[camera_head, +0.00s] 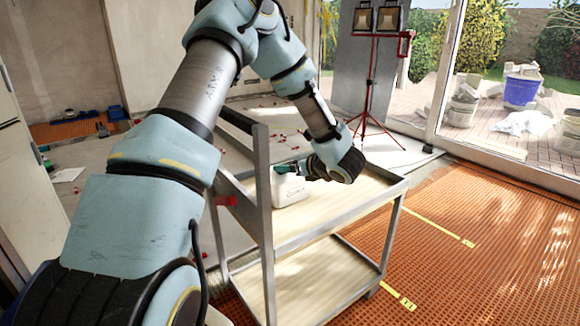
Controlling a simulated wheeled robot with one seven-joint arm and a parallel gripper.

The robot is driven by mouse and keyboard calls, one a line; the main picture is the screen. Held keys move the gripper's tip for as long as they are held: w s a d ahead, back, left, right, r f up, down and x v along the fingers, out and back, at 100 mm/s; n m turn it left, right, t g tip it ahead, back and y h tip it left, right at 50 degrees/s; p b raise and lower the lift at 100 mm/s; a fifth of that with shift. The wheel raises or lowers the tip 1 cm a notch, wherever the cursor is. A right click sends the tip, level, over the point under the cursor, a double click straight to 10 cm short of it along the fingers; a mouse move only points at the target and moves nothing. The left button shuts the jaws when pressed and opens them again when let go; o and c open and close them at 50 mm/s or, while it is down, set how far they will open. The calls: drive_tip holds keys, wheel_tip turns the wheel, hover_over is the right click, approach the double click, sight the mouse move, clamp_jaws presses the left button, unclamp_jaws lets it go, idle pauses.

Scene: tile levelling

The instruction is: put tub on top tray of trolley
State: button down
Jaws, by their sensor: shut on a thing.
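The white tub (290,192) is over the top tray (345,212) of the grey metal trolley, near the tray's left end. The fingers are small and dark in this view, and the exact grip is partly hidden.
The trolley's lower tray (325,275) looks empty. The top tray is clear to the right of the tub. An orange mat (480,250) lies right of the trolley. A red tripod with work lights (377,75) stands behind. A blue bucket (520,90) is outside the glass door.

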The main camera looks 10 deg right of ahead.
idle(0.3)
unclamp_jaws()
drive_tip(key=shift+r, duration=0.15)
drive_tip(key=v, duration=1.2)
